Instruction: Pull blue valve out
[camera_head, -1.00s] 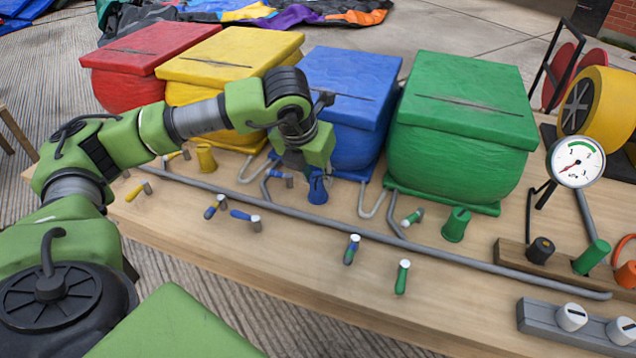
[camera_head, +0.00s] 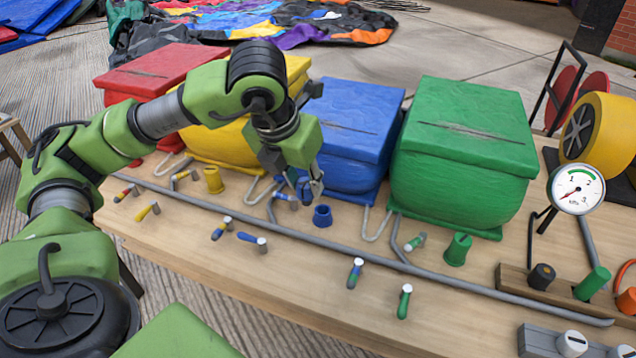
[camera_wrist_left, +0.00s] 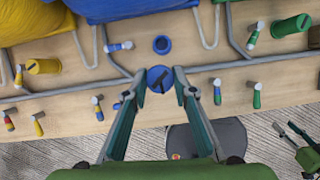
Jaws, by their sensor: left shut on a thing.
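My left gripper (camera_head: 314,196) is shut on the blue valve (camera_wrist_left: 160,78), whose round blue top with a dark bar shows between the fingertips in the wrist view. In the head view the valve is mostly hidden by the fingers. It is held above the table, apart from the blue socket (camera_head: 322,216), an open ring on the wood that also shows in the wrist view (camera_wrist_left: 162,45). The blue box (camera_head: 350,120) stands behind. My right gripper (camera_wrist_left: 292,130) shows small at the wrist view's right edge, fingers apart, over the floor.
A grey pipe (camera_head: 330,243) runs along the table (camera_head: 250,275). Several small coloured levers stand around it. A yellow valve (camera_head: 213,180) and a green valve (camera_head: 458,250) stand either side. A gauge (camera_head: 577,188) is at the right.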

